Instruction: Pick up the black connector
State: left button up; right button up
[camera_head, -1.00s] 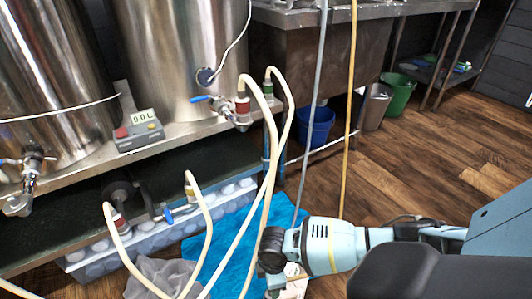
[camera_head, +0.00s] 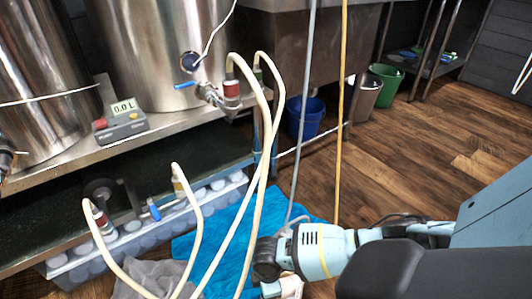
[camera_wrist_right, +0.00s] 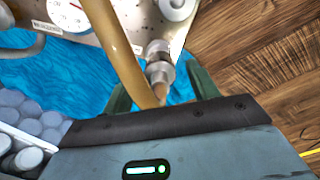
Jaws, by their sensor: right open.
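My right gripper (camera_wrist_right: 162,88) is open in the right wrist view, with one dark green finger on each side of a tan hose (camera_wrist_right: 122,50) and a grey metallic connector (camera_wrist_right: 159,66). I see no grip on either. No connector in view is plainly black. In the head view my right arm reaches in from the right, and its wrist hides the gripper jaws above the blue mat (camera_head: 225,240). Red-banded hose connectors show at the tank valve (camera_head: 230,95) and at the lower left (camera_head: 101,220). My left gripper is not in view.
A panel with a gauge (camera_wrist_right: 70,12) is close to my right gripper. A crate (camera_head: 135,240) of pale round pieces stands under the steel bench. Cream hoses loop across the front. Blue (camera_head: 305,118) and green (camera_head: 386,83) buckets stand behind. The wooden floor at right is clear.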

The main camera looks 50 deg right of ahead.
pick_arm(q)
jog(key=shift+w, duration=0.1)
pick_arm(e)
jog(key=shift+c, duration=0.5)
jog(key=c, duration=1)
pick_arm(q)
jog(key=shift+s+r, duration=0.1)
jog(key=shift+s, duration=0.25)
pick_arm(e)
jog(key=shift+c, duration=0.3)
